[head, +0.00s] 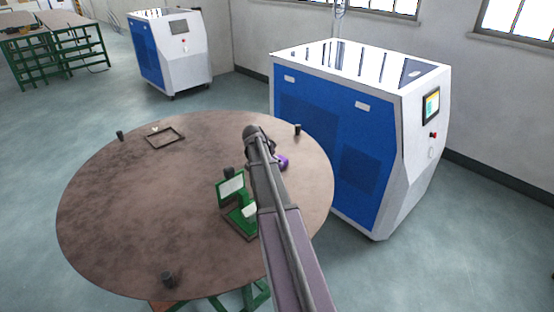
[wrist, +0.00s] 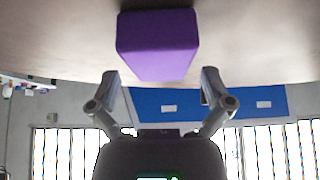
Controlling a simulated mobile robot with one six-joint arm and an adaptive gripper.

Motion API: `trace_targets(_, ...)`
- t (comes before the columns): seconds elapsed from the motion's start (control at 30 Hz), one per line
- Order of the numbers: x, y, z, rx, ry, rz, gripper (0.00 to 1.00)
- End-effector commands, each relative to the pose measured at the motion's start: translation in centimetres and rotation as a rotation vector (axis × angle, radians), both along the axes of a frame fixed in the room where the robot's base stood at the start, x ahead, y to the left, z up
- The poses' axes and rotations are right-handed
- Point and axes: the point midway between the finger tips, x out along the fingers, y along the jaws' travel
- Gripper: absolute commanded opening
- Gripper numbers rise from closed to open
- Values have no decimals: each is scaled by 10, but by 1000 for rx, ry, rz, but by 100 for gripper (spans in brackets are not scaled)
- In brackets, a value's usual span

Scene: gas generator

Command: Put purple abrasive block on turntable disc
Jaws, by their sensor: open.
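The purple abrasive block (head: 284,162) is at the right part of the large round brown disc (head: 110,215), partly hidden behind my arm in the head view. In the wrist view, which looks upside down, the purple block (wrist: 157,45) is large, against the brown disc surface (wrist: 260,35), with a dark shadow at its base. My gripper (wrist: 160,77) is open, its two fingers spread on either side just short of the block, with nothing held.
A green stand with pale plates (head: 238,205) is on the disc, left of my arm. Small dark posts (head: 168,279) stand near the rim, and a rectangular frame (head: 165,138) lies far left. A blue-and-white cabinet (head: 335,140) is close behind. The disc's left is mostly clear.

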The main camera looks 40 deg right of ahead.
Motion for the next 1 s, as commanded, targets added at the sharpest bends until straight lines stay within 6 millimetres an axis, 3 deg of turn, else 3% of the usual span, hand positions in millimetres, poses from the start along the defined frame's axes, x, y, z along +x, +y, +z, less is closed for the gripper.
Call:
trace_targets(0.7, -4, 38, 65, 0, 0, 0, 100)
trace_targets(1.0, -5, 51, 84, 0, 1, 1, 100)
